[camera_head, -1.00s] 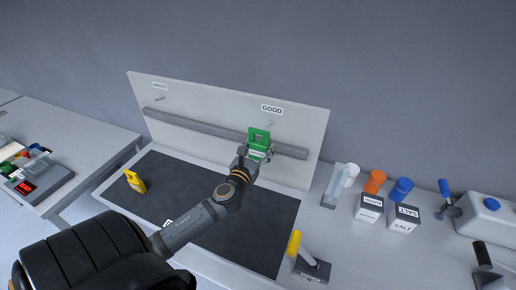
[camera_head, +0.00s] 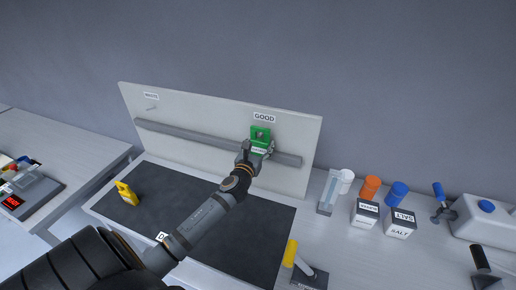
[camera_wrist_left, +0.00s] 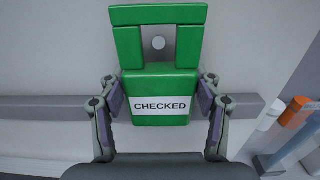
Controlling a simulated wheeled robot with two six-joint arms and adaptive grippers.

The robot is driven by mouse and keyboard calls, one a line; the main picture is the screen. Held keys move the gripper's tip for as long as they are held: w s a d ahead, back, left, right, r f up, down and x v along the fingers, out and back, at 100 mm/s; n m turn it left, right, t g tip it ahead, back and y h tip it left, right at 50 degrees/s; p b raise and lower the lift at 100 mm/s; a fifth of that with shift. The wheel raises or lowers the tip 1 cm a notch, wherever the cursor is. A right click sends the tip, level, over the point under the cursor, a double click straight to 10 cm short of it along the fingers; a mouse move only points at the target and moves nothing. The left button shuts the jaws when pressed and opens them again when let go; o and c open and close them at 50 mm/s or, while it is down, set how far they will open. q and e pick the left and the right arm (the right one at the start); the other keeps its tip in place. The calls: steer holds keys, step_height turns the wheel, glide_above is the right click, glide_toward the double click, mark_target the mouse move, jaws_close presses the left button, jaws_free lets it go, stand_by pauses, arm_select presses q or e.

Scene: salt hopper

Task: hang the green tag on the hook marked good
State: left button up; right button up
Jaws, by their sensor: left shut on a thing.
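The green tag (camera_head: 260,131) is upright in front of the white board, just below the GOOD label (camera_head: 264,118). In the left wrist view the green tag (camera_wrist_left: 160,82) shows a "CHECKED" label and a window-like opening under its top bar. The round end of the hook (camera_wrist_left: 158,43) shows through that opening, near its middle. I cannot tell how far the hook reaches through. My left gripper (camera_head: 257,150) is shut on the lower part of the tag, one finger on each side. My right gripper is not in view.
A ledge (camera_head: 180,136) runs across the board. A second hook (camera_head: 152,108) is under the left label (camera_head: 151,96). Bottles, salt boxes (camera_head: 400,224) and a yellow-handled tool (camera_head: 291,253) are on the right.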

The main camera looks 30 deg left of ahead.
arm_select(q)
steer(key=shift+w+f, duration=0.1)
steer(key=shift+w, duration=0.15)
steer(key=shift+c, duration=1.1)
steer(key=shift+a+f, duration=0.1)
steer(key=shift+w, duration=0.15)
steer(key=shift+f, duration=0.15)
steer(key=c, duration=0.3)
